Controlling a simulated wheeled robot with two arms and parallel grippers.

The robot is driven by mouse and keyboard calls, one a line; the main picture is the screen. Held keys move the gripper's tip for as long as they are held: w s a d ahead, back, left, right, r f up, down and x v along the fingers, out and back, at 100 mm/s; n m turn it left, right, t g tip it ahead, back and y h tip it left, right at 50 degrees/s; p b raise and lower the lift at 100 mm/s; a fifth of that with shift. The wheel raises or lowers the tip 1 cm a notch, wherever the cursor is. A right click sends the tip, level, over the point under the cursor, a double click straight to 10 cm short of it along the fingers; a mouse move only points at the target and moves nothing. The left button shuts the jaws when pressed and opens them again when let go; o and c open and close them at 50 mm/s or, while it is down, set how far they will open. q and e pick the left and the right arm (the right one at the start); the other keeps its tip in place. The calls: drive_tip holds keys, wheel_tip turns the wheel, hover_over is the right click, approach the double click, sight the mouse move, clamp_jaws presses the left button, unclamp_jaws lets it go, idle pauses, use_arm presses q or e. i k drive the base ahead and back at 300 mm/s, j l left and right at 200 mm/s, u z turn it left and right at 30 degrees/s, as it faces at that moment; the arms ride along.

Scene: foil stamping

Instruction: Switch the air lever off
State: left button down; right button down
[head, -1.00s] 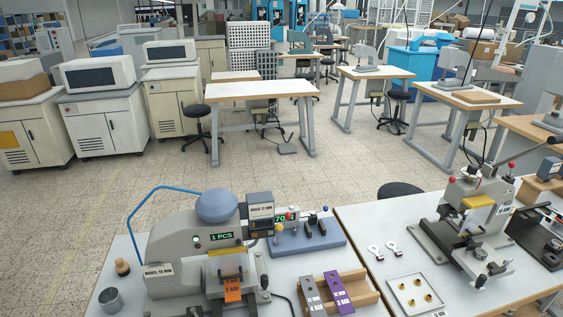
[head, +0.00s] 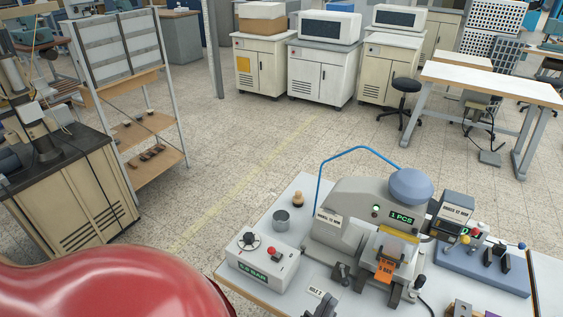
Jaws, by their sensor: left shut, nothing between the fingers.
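A light grey air box (head: 285,277) with a green display that seems to read 5.5 BAR sits at the left front of the press table. On its top are a round dark dial (head: 249,241) and a small red-tipped control (head: 273,252), which looks like the air lever; its exact position is too small to tell. The foil stamping press (head: 350,195) stands to its right, with a green 1 PCS display and a blue hose arching over it. A glossy red shell, apparently mine, fills the lower left. No gripper fingers show in the head view.
The press table (head: 306,182) also bears a grey cup (head: 281,220), a wooden-handled tool (head: 298,199) and a blue-grey fixture (head: 485,265) at right. A dark-topped cabinet (head: 70,190) and a shelf rack (head: 140,130) stand at left. The floor between is clear.

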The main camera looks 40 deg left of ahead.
sight(272, 251)
drive_tip(key=u, duration=1.3)
